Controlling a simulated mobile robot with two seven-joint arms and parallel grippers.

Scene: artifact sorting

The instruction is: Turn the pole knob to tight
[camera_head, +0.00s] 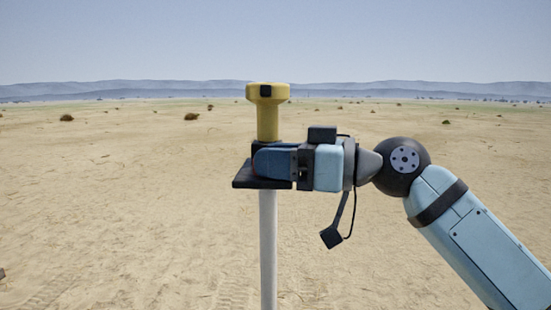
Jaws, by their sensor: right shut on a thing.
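A white pole (268,250) stands upright in the middle of the head view. A flat black plate (243,182) sits on its top, and a yellow device (268,110) with a wide head rises above it. My right gripper (268,162) comes in from the right, level, just above the plate and below the yellow body. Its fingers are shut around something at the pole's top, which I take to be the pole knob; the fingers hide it. I cannot see which way the knob is turned. My left gripper is not in view.
Open sandy ground (120,200) surrounds the pole, with a few small bushes (191,116) far off and low hills on the horizon. A small dark thing (2,273) shows at the left edge. The space left of the pole is free.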

